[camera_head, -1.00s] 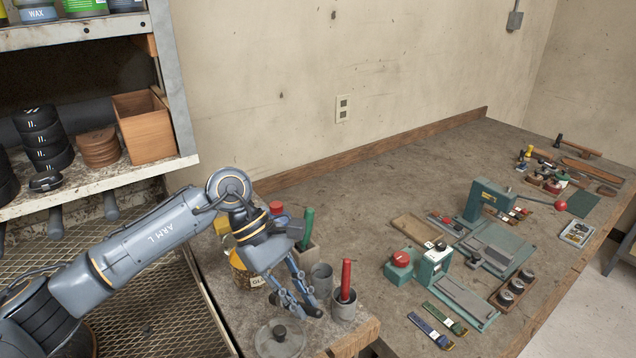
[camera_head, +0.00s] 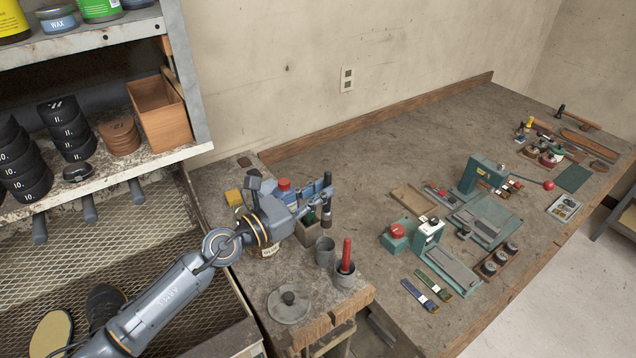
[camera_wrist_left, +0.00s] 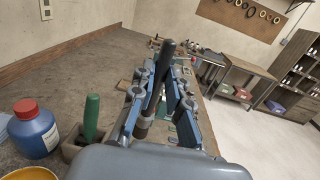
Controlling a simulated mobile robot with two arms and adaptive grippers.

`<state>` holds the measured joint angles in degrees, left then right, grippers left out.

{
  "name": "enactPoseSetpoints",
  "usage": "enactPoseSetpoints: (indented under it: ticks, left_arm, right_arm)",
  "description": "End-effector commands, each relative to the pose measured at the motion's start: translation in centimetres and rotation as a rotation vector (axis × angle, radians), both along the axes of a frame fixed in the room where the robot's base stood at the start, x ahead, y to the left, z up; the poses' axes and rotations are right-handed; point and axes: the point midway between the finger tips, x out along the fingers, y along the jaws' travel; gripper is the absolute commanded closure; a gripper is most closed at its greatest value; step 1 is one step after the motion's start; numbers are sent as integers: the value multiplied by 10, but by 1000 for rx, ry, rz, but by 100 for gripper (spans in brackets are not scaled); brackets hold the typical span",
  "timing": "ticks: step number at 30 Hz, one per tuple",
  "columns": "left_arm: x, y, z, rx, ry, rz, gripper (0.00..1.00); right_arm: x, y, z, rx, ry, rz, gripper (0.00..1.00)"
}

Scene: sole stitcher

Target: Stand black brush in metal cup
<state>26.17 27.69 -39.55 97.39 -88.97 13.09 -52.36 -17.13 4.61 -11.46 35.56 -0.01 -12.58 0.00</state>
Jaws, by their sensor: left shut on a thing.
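My left gripper (camera_head: 318,192) is shut on the black brush (camera_head: 327,215) and holds it roughly upright above the bench. In the left wrist view the black brush (camera_wrist_left: 166,62) stands between the fingers (camera_wrist_left: 160,95). An empty-looking grey metal cup (camera_head: 325,252) stands on the bench just below the brush in the head view; a gap shows between them. My right gripper is not in view.
A wooden block (camera_head: 306,236) with a green-handled tool stands close behind the cup; the green handle (camera_wrist_left: 91,115) and a blue red-capped bottle (camera_wrist_left: 36,132) show in the wrist view. A round lid (camera_head: 289,305) lies in front. Green machines (camera_head: 428,240) stand to the right.

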Motion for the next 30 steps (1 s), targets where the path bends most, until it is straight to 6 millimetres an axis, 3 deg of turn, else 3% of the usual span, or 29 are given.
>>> enactPoseSetpoints:
  ticks: [8,30]
  left_arm:
    - [1,0,-10,-1,-3,4,100]
    - [0,0,-62,0,-3,2,100]
  right_arm:
    - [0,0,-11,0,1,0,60]
    - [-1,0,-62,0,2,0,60]
